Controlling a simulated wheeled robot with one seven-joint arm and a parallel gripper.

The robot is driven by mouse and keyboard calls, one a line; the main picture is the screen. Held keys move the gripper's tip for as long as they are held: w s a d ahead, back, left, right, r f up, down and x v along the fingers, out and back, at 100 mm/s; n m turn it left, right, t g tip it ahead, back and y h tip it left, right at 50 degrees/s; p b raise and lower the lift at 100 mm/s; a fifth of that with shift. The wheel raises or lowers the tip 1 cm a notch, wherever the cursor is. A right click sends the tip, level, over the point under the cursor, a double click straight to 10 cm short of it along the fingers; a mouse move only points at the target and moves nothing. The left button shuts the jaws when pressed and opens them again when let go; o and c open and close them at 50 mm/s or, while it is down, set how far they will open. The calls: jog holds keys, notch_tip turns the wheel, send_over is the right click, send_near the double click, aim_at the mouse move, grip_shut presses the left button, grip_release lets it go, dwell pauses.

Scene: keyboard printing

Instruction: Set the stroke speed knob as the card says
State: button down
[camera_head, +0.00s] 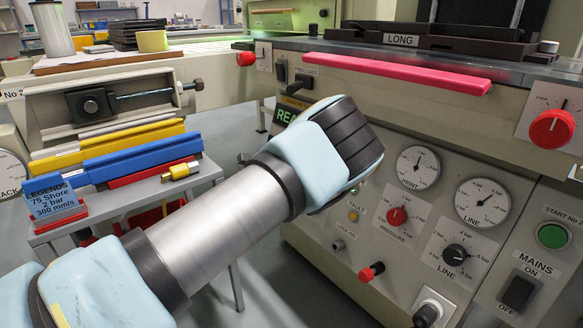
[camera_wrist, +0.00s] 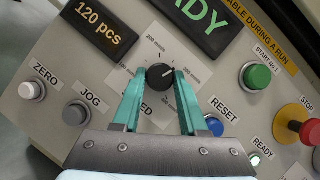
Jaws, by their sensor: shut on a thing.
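The stroke speed knob (camera_wrist: 160,77) is black and round, in the middle of a pale dial plate in the wrist view. My gripper (camera_wrist: 161,80) has its teal fingers on both sides of the knob, shut on it. A white mark on the knob points to the upper right. The mm/s labels around it are small and blurred, and fingers hide part of the "SPEED" lettering. The blue card (camera_head: 53,197) at the left in the head view reads "LEGENDS 75 Shore 2 bar 300 mm/s". My arm hides the gripper and knob in the head view.
Around the knob are the ZERO button (camera_wrist: 32,91), JOG button (camera_wrist: 75,113), blue RESET button (camera_wrist: 213,127), green START button (camera_wrist: 256,76) and red STOP button (camera_wrist: 290,117). A display (camera_wrist: 95,27) reads "120 pcs". A pink bar (camera_head: 395,73) runs along the machine's front.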

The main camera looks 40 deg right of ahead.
jog(key=shift+w+f+m+g+h+b, duration=0.1)
jog(key=shift+m+g+h+b, duration=0.45)
jog(key=shift+m, duration=1.05)
jog(key=shift+g, duration=0.25)
jog(key=shift+c, duration=2.2)
grip_release()
notch_tip(320, 180, up, 10)
jog(key=p, duration=0.2)
jog(key=shift+p, duration=0.3)
